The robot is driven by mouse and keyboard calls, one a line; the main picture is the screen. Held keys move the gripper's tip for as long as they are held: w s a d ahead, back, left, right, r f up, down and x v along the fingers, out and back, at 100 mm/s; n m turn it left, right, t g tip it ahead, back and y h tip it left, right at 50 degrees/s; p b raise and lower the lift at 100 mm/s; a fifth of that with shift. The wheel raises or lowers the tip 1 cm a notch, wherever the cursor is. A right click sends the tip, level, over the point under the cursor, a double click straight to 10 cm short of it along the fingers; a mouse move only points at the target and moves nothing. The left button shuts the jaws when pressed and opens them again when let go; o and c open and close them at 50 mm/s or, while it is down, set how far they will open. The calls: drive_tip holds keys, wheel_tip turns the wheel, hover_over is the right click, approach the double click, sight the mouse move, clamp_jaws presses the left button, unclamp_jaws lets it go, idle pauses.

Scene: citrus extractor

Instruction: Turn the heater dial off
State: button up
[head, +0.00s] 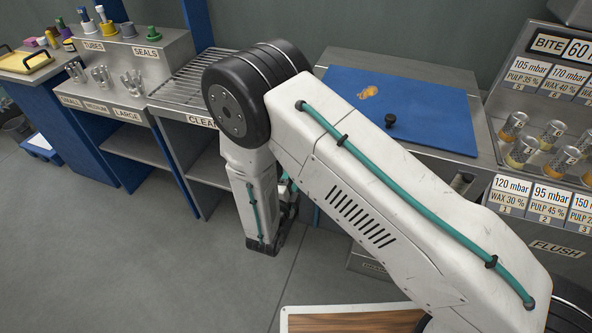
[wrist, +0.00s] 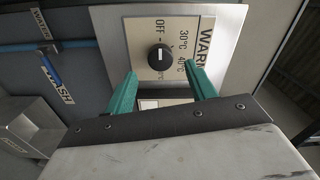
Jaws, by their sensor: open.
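The heater dial (wrist: 160,57) is a round black knob with a short pale mark, on a beige plate (wrist: 143,35) in the wrist view. The plate reads OFF, 30°C and 40°C, with WARM along its right side; the lettering is turned sideways. The mark is too small to tell surely which label it points at. My gripper (wrist: 161,70) is open, its two green fingers on either side of the dial and apart from it, with nothing between them. In the head view my arm hides the dial and most of the gripper.
A blue pipe (wrist: 50,47) and a WASH label (wrist: 50,80) are left of the plate. In the head view a blue board (head: 440,110) with a black knob lies on the counter, and a grated CLEAN rack (head: 190,85) stands left of my arm. The floor (head: 130,255) at left is clear.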

drive_tip(key=v, duration=0.3)
drive_tip(key=shift+s+a, duration=0.15)
drive_tip(key=shift+s, duration=0.15)
idle(0.3)
